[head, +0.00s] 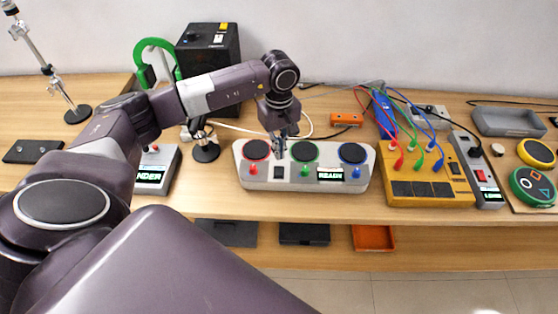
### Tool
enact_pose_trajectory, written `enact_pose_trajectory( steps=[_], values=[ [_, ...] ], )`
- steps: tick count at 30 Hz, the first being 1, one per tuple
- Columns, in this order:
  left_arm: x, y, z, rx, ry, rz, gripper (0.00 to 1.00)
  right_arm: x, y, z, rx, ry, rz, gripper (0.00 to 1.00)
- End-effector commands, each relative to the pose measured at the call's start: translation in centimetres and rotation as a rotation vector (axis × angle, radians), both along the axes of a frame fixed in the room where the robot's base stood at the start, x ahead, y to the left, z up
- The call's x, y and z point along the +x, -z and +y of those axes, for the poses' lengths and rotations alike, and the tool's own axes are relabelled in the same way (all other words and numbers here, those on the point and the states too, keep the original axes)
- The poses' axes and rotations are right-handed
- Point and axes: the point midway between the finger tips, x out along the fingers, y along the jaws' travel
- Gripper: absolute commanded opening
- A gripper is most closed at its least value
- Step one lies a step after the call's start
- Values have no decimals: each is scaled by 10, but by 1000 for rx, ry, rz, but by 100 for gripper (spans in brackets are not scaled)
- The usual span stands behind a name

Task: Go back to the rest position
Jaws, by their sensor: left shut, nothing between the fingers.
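My left arm comes in from the left and reaches out over the table. My left gripper (280,148) points down over the white pad panel (275,180), between its red-ringed and green-ringed round pads. It is shut with nothing in it. From this view I cannot tell whether its tips touch the panel. The panel has red (257,150), green (304,151) and blue (352,153) ringed pads, small coloured knobs and a lit display that seems to read READY. My right gripper is not in view.
A yellow box with coloured leads (427,190), a power strip (488,190) and a grey tray (509,122) stand to the right. A black box (208,45) and green headphones (140,50) are behind my arm. A lower shelf holds dark trays and an orange tray (373,238).

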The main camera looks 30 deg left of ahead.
Motion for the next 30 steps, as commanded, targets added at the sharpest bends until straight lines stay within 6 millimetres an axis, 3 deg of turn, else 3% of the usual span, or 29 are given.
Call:
enact_pose_trajectory(
  steps=[6, 23, 26, 29, 30],
  values=[
    [0, -16, 0, -1, 1, 0, 0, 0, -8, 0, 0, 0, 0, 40],
    [0, -13, -6, -17, 1, -3, 0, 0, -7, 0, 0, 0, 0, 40],
    [0, -7, -36, -97, -5, -20, 0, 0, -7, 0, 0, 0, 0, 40],
    [-1, -2, -94, -261, -29, -46, 0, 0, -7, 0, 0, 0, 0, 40],
    [-2, -2, -123, -348, -48, -55, 0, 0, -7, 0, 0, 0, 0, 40]
  ],
)
